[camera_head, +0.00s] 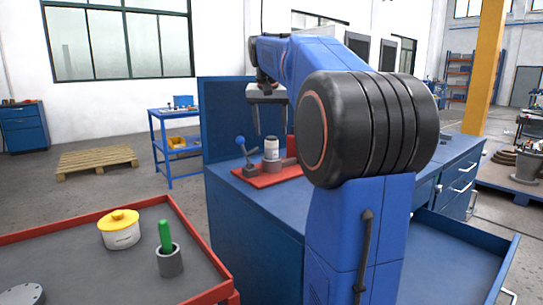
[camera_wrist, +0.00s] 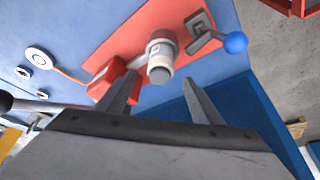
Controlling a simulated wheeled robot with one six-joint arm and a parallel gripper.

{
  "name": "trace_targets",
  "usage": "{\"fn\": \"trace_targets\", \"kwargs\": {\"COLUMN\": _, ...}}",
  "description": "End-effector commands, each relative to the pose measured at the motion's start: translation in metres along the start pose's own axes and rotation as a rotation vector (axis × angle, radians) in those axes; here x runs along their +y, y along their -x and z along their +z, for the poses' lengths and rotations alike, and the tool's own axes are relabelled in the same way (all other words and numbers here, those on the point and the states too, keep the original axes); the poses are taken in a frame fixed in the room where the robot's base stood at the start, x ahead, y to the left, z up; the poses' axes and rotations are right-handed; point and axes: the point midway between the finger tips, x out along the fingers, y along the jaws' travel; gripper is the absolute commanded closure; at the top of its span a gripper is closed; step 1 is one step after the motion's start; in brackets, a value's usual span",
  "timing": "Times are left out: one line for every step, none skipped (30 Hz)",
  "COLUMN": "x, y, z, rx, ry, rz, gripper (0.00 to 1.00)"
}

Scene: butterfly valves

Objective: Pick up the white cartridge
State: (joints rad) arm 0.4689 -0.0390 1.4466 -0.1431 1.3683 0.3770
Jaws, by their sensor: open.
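The white cartridge (camera_head: 271,149) stands upright in a grey round holder (camera_head: 271,165) on a red plate (camera_head: 262,181) on the blue workbench. In the wrist view the white cartridge (camera_wrist: 160,57) is seen from above, with a grey end toward the camera. My gripper (camera_head: 270,134) hangs above the bench, fingers pointing down. In the wrist view my gripper (camera_wrist: 160,84) is open and empty, and the cartridge appears between and just beyond its fingertips. I cannot tell the exact gap between them.
A lever with a blue ball (camera_wrist: 235,42) stands beside the cartridge on the red plate. A red block (camera_wrist: 113,82) is on its other side. A red-rimmed cart (camera_head: 190,220) at front left carries a yellow-lidded tub (camera_head: 120,230) and a green-handled item in a grey cup (camera_head: 169,258).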

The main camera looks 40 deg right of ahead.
Motion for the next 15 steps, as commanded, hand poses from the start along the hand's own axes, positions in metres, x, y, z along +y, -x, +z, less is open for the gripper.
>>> {"fn": "trace_targets", "kwargs": {"x": 0.000, "y": -0.002, "z": 0.000, "rx": 0.000, "ry": 0.000, "rz": 0.000, "gripper": 0.40}}
{"fn": "trace_targets", "kwargs": {"x": 0.000, "y": -0.003, "z": 0.000, "rx": 0.000, "ry": 0.000, "rz": 0.000, "gripper": 0.40}}
{"fn": "trace_targets", "kwargs": {"x": 0.000, "y": -0.004, "z": 0.000, "rx": 0.000, "ry": 0.000, "rz": 0.000, "gripper": 0.40}}
{"fn": "trace_targets", "kwargs": {"x": 0.000, "y": -0.005, "z": 0.000, "rx": -0.001, "ry": 0.000, "rz": 0.000, "gripper": 0.40}}
{"fn": "trace_targets", "kwargs": {"x": 0.000, "y": -0.007, "z": 0.000, "rx": -0.001, "ry": 0.000, "rz": 0.000, "gripper": 0.40}}
{"fn": "trace_targets", "kwargs": {"x": 0.000, "y": -0.011, "z": -0.001, "rx": -0.001, "ry": 0.000, "rz": 0.001, "gripper": 0.40}}
{"fn": "trace_targets", "kwargs": {"x": 0.000, "y": -0.014, "z": -0.001, "rx": -0.001, "ry": 0.000, "rz": 0.001, "gripper": 0.40}}
{"fn": "trace_targets", "kwargs": {"x": 0.000, "y": -0.017, "z": -0.001, "rx": -0.002, "ry": 0.000, "rz": 0.001, "gripper": 0.40}}
{"fn": "trace_targets", "kwargs": {"x": 0.000, "y": -0.022, "z": -0.002, "rx": -0.002, "ry": 0.000, "rz": 0.001, "gripper": 0.40}}
{"fn": "trace_targets", "kwargs": {"x": 0.000, "y": -0.026, "z": -0.002, "rx": -0.002, "ry": 0.000, "rz": 0.001, "gripper": 0.40}}
{"fn": "trace_targets", "kwargs": {"x": 0.000, "y": -0.030, "z": -0.003, "rx": -0.002, "ry": 0.000, "rz": 0.001, "gripper": 0.40}}
{"fn": "trace_targets", "kwargs": {"x": 0.000, "y": -0.036, "z": -0.003, "rx": -0.002, "ry": 0.000, "rz": 0.001, "gripper": 0.40}}
{"fn": "trace_targets", "kwargs": {"x": 0.000, "y": -0.040, "z": -0.002, "rx": -0.003, "ry": 0.000, "rz": 0.001, "gripper": 0.40}}
{"fn": "trace_targets", "kwargs": {"x": 0.000, "y": -0.044, "z": -0.003, "rx": -0.002, "ry": 0.000, "rz": 0.001, "gripper": 0.40}}
{"fn": "trace_targets", "kwargs": {"x": -0.001, "y": -0.048, "z": -0.003, "rx": 0.000, "ry": 0.000, "rz": 0.000, "gripper": 0.40}}
